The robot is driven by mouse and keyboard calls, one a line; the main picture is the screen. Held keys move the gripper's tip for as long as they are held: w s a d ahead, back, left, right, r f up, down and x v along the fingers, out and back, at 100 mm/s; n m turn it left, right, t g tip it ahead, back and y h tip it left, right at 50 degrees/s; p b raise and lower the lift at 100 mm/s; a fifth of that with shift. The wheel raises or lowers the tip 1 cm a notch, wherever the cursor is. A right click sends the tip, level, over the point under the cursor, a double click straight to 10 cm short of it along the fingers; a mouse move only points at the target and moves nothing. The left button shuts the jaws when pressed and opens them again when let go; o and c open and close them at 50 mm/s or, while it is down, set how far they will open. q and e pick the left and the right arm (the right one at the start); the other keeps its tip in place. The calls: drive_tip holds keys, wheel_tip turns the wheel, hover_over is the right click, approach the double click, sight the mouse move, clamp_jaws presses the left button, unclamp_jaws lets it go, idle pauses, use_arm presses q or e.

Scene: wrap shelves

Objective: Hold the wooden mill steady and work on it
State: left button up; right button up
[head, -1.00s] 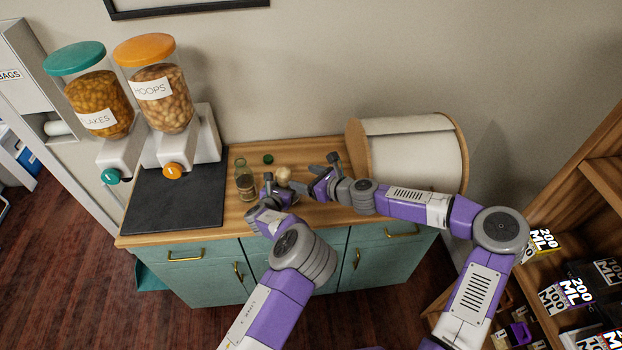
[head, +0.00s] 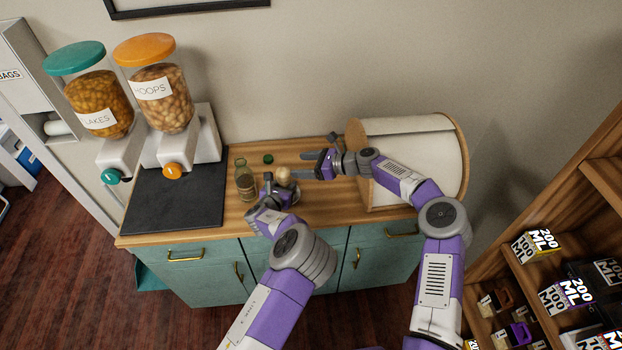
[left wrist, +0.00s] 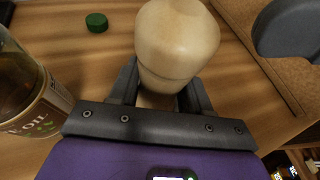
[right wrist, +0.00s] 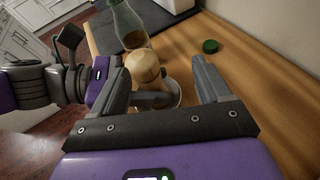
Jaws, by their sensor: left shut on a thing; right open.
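The wooden mill (head: 283,175) is pale wood with a rounded top and stands upright on the wooden counter. In the left wrist view the mill (left wrist: 176,40) rises from between the fingers of my left gripper (left wrist: 157,95), which is shut on it below the head. In the right wrist view the mill's rounded head (right wrist: 143,66) shows ahead of my right gripper (right wrist: 165,88). That gripper is open, its fingers apart and pointing toward the mill from the right. The mill's lower part is partly hidden by my left gripper.
A glass oil bottle (head: 245,182) stands just left of the mill, and a green cap (head: 268,159) lies behind. A dark mat (head: 175,200) and two food dispensers (head: 160,100) are at the left. A rounded wooden bin (head: 415,155) stands at the right.

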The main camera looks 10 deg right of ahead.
sight(288, 172)
drive_tip(key=a+n+g, duration=0.1)
drive_tip(key=a, duration=0.1)
drive_tip(key=a+f+n+g, duration=0.1)
drive_tip(key=a, duration=0.1)
drive_tip(key=a+f+n+g, duration=0.1)
drive_tip(key=a+n+g, duration=0.1)
drive_tip(key=a, duration=0.1)
drive_tip(key=shift+s+a+f+y, duration=0.1)
drive_tip(key=shift+s+f+y, duration=0.05)
drive_tip(key=shift+y, duration=0.25)
drive_tip(key=shift+d, duration=0.2)
drive_tip(key=shift+m+t, duration=0.3)
drive_tip(key=shift+t, duration=0.1)
drive_tip(key=shift+s+f+m+t+h, duration=0.1)
drive_tip(key=shift+m+t+h, duration=0.3)
drive_tip(key=shift+m+t, duration=0.35)
